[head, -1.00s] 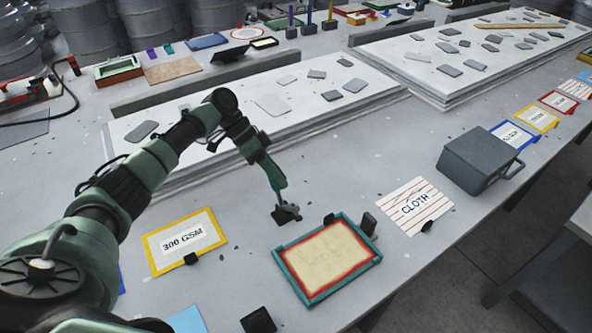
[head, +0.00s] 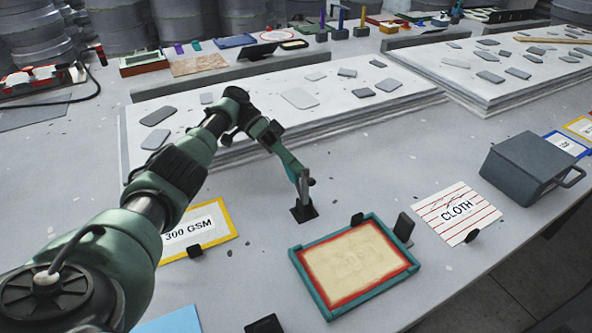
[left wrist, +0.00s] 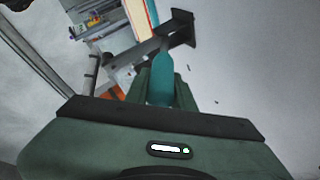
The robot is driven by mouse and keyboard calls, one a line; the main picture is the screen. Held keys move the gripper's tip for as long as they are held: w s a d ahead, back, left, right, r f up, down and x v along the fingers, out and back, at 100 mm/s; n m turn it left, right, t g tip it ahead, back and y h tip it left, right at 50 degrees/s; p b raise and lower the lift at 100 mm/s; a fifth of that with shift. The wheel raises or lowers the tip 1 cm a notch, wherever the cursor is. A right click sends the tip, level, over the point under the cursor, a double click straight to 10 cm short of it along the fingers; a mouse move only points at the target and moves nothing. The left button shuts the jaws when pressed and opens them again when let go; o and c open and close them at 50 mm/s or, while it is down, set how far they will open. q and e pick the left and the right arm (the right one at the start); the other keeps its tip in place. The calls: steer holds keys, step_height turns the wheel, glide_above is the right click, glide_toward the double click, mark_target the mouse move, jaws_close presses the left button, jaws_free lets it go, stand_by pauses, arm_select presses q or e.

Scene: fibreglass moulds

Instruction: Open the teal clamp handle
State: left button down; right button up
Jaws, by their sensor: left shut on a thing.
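A small clamp (head: 304,212) with a dark base stands on the grey table, behind the teal-framed mould. My left gripper (head: 300,178) is above the clamp's base, pointing down at it. In the left wrist view, the teal clamp handle (left wrist: 161,75) lies between the two green fingers (left wrist: 161,92), which are shut on it. The handle's far end meets a dark clamp part (left wrist: 181,30). In the head view, my gripper hides most of the handle. My right gripper is not in view.
A teal and red framed mould (head: 374,289) lies in front of the clamp. A small dark block (head: 404,227), the CLOTH card (head: 457,212) and a grey box (head: 528,168) are to the right. The 300 GSM card (head: 192,233) is left. White slabs (head: 255,125) lie behind.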

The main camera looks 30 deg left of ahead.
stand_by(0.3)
arm_select(q)
steer(key=c, duration=1.2)
jaws_free()
steer(key=shift+f, duration=0.1)
step_height(320, 180, up, 20)
steer(key=p, duration=0.2)
steer(key=shift+p, duration=0.4)
